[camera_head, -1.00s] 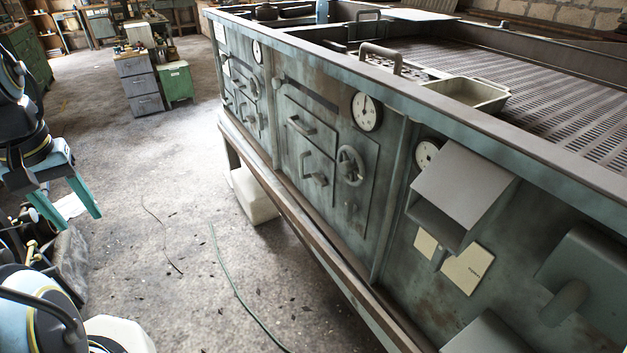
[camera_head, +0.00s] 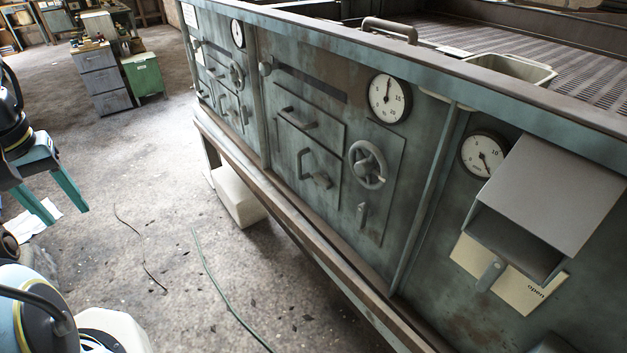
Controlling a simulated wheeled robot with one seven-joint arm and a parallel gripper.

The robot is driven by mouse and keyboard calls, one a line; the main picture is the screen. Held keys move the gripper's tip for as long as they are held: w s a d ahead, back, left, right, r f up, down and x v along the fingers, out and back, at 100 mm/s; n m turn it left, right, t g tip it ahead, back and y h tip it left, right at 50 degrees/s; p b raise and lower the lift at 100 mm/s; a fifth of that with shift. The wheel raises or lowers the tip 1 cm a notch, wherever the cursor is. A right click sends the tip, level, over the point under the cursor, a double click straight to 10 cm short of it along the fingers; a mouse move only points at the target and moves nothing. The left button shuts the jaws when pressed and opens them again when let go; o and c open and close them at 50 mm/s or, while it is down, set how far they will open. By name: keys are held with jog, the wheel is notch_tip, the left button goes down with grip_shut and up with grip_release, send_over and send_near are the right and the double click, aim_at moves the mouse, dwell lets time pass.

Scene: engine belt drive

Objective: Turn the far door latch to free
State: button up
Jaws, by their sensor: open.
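A long green-grey machine front (camera_head: 440,190) runs from near right to far left. Its far panel holds a small door (camera_head: 228,104) with a dark handle and a latch (camera_head: 243,115), too small to tell which way it is turned. My gripper is not in view.
A handwheel (camera_head: 367,165) and a round gauge (camera_head: 389,98) sit beside the middle door.

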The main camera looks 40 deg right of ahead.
jog(key=f, duration=0.1)
jog(key=g+h+b, duration=0.3)
jog(key=h+b, duration=1.5)
jog(key=b, duration=0.4)
send_near(318, 182)
jog(key=shift+n, duration=0.3)
jog(key=d, duration=0.3)
jog(key=d+b, duration=0.1)
jog(key=d, duration=0.2)
jog(key=s+d, duration=0.1)
jog(key=d, duration=0.2)
jog(key=shift+d+r, duration=0.1)
jog(key=shift+d, duration=0.2)
grip_shut()
